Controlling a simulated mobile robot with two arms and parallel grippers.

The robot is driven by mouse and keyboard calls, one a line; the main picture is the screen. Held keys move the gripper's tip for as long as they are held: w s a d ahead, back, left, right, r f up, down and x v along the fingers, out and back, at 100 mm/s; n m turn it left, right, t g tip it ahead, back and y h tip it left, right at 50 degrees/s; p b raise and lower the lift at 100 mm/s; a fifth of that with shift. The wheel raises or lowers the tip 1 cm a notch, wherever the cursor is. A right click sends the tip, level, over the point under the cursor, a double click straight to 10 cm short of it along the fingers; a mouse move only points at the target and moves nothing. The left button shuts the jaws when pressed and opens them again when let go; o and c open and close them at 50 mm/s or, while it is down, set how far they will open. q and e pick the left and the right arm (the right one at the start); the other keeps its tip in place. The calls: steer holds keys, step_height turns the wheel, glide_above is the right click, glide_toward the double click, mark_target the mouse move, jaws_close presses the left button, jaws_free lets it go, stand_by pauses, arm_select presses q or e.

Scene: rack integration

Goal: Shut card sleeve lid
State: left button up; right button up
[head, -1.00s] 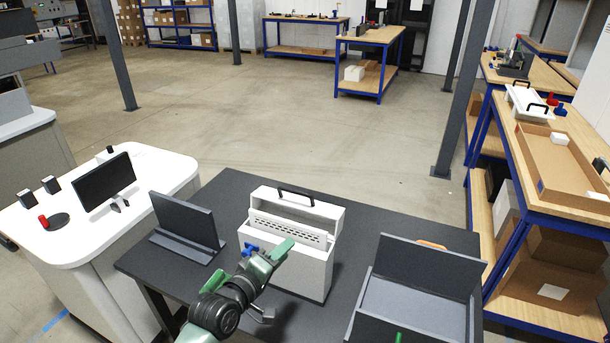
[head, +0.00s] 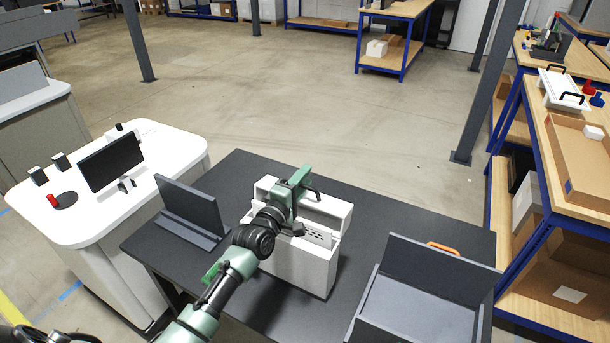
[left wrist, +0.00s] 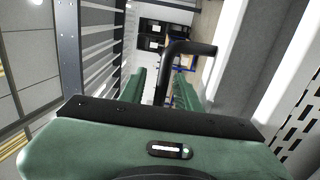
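The white card sleeve (head: 305,267) stands on the dark table with its top open. Its lid (head: 332,209) is raised at the back, and a perforated card edge (head: 318,238) shows in front of it. The lid's black handle (head: 314,194) is partly hidden by my left gripper (head: 301,176), which is over the lid. In the left wrist view the handle (left wrist: 188,48) runs down between the green fingers of my left gripper (left wrist: 160,88). The fingers are apart, with gaps beside the handle. My right gripper is out of view.
A dark angled stand (head: 190,215) is left of the sleeve. A grey open tray (head: 425,310) with a raised dark back is on the right. The dark table (head: 245,170) is bare behind the sleeve.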

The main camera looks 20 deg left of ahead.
arm_select(q)
steer(key=shift+w, duration=0.35)
jaws_close()
stand_by(1.2)
